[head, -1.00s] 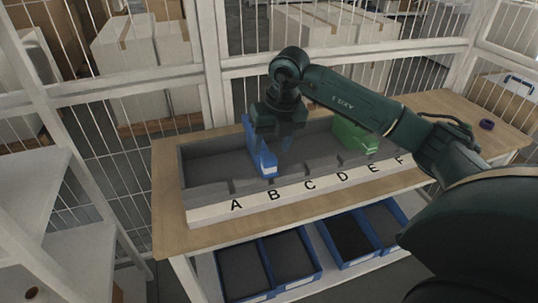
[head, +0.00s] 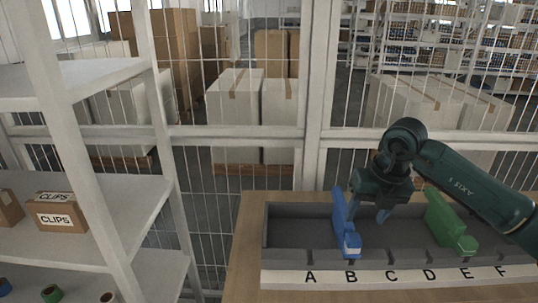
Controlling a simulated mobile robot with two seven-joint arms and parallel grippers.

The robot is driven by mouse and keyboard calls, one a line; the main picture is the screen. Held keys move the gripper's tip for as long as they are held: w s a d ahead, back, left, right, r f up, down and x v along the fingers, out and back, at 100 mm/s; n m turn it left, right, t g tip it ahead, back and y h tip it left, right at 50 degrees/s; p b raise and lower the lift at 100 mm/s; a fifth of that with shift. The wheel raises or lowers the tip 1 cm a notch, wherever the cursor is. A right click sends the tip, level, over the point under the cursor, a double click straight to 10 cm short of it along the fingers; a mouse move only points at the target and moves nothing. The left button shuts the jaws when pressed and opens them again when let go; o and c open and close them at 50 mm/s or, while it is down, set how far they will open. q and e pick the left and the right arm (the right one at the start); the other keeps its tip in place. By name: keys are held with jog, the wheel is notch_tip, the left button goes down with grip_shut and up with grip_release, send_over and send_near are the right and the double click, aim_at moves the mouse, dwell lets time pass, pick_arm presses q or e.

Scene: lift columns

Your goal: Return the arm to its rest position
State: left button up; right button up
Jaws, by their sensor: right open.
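My right arm comes in from the right, and its gripper (head: 370,210) points down over the grey slotted rack (head: 290,238) on the wooden table. The gripper is open. A blue piece (head: 345,228) stands upright in the rack behind letter B, just left of the gripper fingers. I cannot tell whether a finger touches it. A green piece (head: 447,222) stands in the rack behind letter E, to the right of the gripper. My left gripper does not show.
White shelves (head: 140,215) stand at the left with a box labelled CLIPS (head: 58,212). A wire-mesh fence (head: 220,190) with white posts runs behind the table. Cartons (head: 235,115) are stacked beyond it. The left part of the rack is empty.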

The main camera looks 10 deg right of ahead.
jog(key=s+a+f+m+t+y, duration=0.1)
jog(key=s+a+m+t+y, duration=0.25)
jog(key=a+y, duration=0.75)
jog(key=s+a+f+m+t+y, duration=0.1)
jog(key=s+a+m+t+y, duration=0.45)
jog(key=a, duration=0.95)
jog(key=w+d+f+m+t+h, duration=0.2)
jog(key=d+f+m+t+h, duration=0.45)
jog(key=f+m+h, duration=0.65)
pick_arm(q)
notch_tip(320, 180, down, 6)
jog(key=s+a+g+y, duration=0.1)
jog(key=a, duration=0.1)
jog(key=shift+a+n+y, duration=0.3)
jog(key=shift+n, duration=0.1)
pick_arm(e)
jog(key=s+d+f+m+g+h, duration=0.1)
jog(key=s+d+f+m+g, duration=0.3)
jog(key=s+f+m+g, duration=0.3)
jog(key=s+f+m, duration=0.1)
jog(key=s+f, duration=0.4)
jog(key=f, duration=0.1)
jog(key=shift+s+m+g, duration=0.25)
jog(key=shift+m+g, duration=0.1)
jog(key=shift+m, duration=0.05)
